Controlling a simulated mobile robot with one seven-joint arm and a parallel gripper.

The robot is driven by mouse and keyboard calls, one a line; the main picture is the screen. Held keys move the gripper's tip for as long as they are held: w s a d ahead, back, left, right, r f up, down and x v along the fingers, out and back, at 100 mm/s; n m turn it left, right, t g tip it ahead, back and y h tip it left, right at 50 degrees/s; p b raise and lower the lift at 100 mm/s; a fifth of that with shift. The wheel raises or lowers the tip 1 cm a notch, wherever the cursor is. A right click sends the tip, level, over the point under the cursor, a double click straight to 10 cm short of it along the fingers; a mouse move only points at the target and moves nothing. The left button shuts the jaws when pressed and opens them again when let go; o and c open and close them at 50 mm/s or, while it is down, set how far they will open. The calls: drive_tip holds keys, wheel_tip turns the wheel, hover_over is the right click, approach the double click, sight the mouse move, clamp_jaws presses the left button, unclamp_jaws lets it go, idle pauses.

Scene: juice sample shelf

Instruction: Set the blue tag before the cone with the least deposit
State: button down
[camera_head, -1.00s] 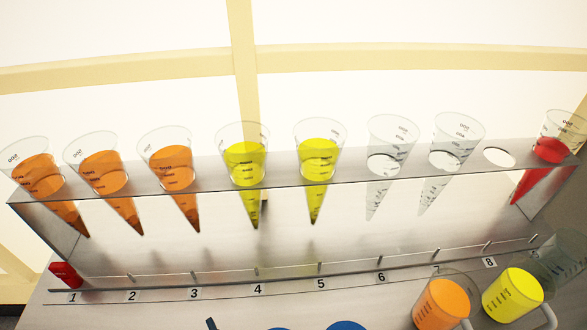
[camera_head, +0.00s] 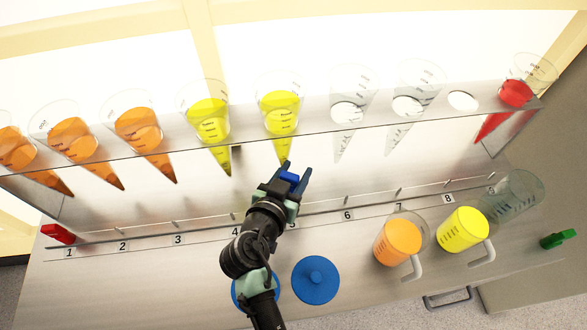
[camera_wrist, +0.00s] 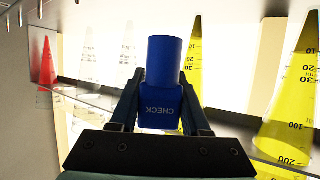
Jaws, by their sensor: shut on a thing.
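My gripper (camera_head: 291,180) is shut on the blue tag (camera_head: 289,177), in front of the shelf near the tip of the right yellow cone (camera_head: 281,108). The wrist view shows the tag (camera_wrist: 166,85) between the fingers, with "CHECK" on it. The rack holds three orange cones (camera_head: 140,128) with darker tips at left, the left yellow cone (camera_head: 209,120), two clear cones (camera_head: 349,108) and a red cone (camera_head: 514,94) at far right. Deposit in the yellow and clear tips is too small to judge. My arm hides number 5's area partly.
A numbered rail (camera_head: 150,235) with small pegs runs below the cones. A red tag (camera_head: 58,233) sits at its left end, and a green one (camera_head: 558,239) lies far right. Orange (camera_head: 397,242) and yellow (camera_head: 462,229) jugs and blue lids (camera_head: 316,280) stand in front.

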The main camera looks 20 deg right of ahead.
sight(294, 183)
drive_tip(key=shift+f+b, duration=1.35)
drive_tip(key=shift+f, duration=0.7)
drive_tip(key=shift+b, duration=0.45)
drive_tip(key=shift+f+b, duration=1.95)
drive_tip(key=shift+b, duration=0.35)
drive_tip(key=shift+c, duration=1.5)
unclamp_jaws()
drive_tip(key=v, duration=1.3)
